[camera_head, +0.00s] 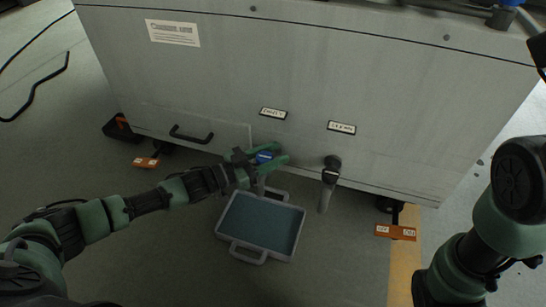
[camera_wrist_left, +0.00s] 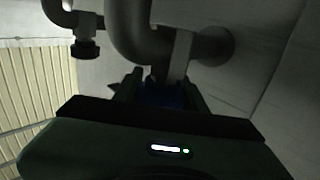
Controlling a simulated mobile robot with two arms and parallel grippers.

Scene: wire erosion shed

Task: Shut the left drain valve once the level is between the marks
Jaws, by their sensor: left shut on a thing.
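The left drain valve's blue handle (camera_head: 264,157) is under the plate that seems to read "DIRTY" (camera_head: 273,114), low on the grey tank (camera_head: 300,60). My left gripper (camera_head: 268,160) is shut on this handle, with its green fingers on either side. In the left wrist view the blue handle (camera_wrist_left: 163,93) shows dimly between the dark fingers, below a grey pipe bend (camera_wrist_left: 140,30). The grey tray (camera_head: 263,257) on the floor below holds a flat dark blue-green surface. I cannot make out any level marks.
A second drain with a dark valve and grey spout (camera_head: 326,197) hangs right of the left one, under a "CLEAN" plate (camera_head: 341,127). A black drawer handle (camera_head: 190,135) is to the left. Orange-tagged feet (camera_head: 395,232) stand under the tank.

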